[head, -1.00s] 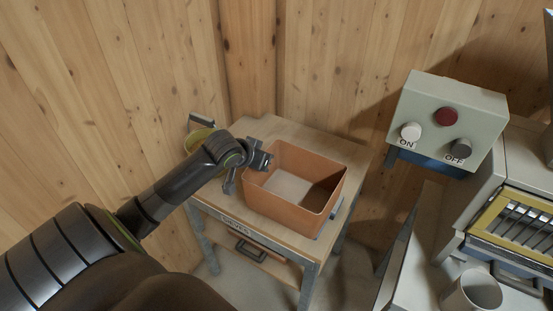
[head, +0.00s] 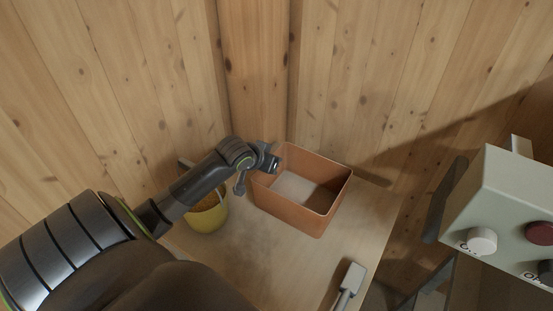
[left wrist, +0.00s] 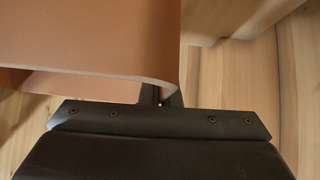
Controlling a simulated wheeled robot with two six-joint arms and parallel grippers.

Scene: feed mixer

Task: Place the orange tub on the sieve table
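The orange tub (head: 320,212) is an open rectangular box, upright over the pale wooden top of the sieve table (head: 255,258) in the head view. I cannot tell whether its base touches the top or is just above it. My left gripper (head: 268,161) is at the tub's left rim, near the back corner, and is shut on its wall. In the left wrist view the tub's wall (left wrist: 90,40) runs to the narrow fingers (left wrist: 161,95). The table's front is out of view. My right gripper is not in view.
A yellow bucket (head: 207,217) stands on the table's left part, beside my left arm. A grey-headed tool (head: 351,279) lies at the front right. A control box (head: 505,215) with buttons juts in at right. Wooden walls close off the back.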

